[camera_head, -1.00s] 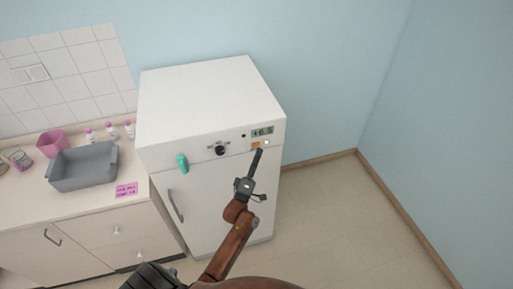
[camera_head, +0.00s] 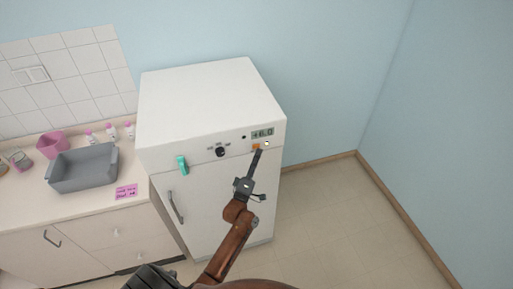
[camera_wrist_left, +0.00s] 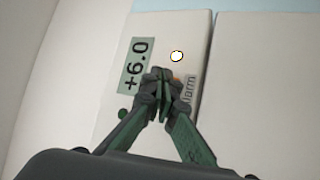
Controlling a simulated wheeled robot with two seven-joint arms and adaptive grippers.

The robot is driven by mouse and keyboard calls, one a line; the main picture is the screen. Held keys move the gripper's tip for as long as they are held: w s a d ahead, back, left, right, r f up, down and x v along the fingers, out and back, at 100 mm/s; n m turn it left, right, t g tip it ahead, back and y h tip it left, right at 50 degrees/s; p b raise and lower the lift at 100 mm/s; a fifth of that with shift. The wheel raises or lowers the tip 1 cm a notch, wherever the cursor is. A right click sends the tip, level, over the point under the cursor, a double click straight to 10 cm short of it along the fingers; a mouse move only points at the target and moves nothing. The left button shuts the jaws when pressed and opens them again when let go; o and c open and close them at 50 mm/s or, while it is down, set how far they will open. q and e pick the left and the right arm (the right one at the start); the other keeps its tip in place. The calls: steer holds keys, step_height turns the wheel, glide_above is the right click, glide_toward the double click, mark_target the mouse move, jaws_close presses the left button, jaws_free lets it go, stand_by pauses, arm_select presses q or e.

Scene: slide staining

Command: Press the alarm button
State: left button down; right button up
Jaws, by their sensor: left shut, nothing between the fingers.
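The alarm button is a small orange patch (camera_head: 256,146) on the front panel of the white fridge-like cabinet (camera_head: 205,100). In the left wrist view an orange bit (camera_wrist_left: 177,78) shows behind my fingertips, beside a partly hidden label ending in "larm" (camera_wrist_left: 188,89). My left gripper (camera_head: 259,152) is shut and empty, with its tips at or just in front of the button. In the left wrist view the closed fingertips (camera_wrist_left: 162,77) cover most of it; I cannot tell whether they touch. My right gripper is not in view.
A black knob (camera_head: 220,151) and a teal piece (camera_head: 182,164) are further left. A grey basin (camera_head: 83,168) and a pink card (camera_head: 126,191) are on the left counter. Floor at right is clear.

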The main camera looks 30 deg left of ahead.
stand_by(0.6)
arm_select(q)
steer(key=shift+w+a, duration=0.1)
steer(key=shift+w+a, duration=0.2)
steer(key=shift+a, duration=0.05)
steer(key=shift+w+a, duration=0.2)
steer(key=shift+a, duration=0.05)
stand_by(0.7)
steer(key=shift+s+d, duration=0.5)
steer(key=shift+d, duration=0.1)
stand_by(0.4)
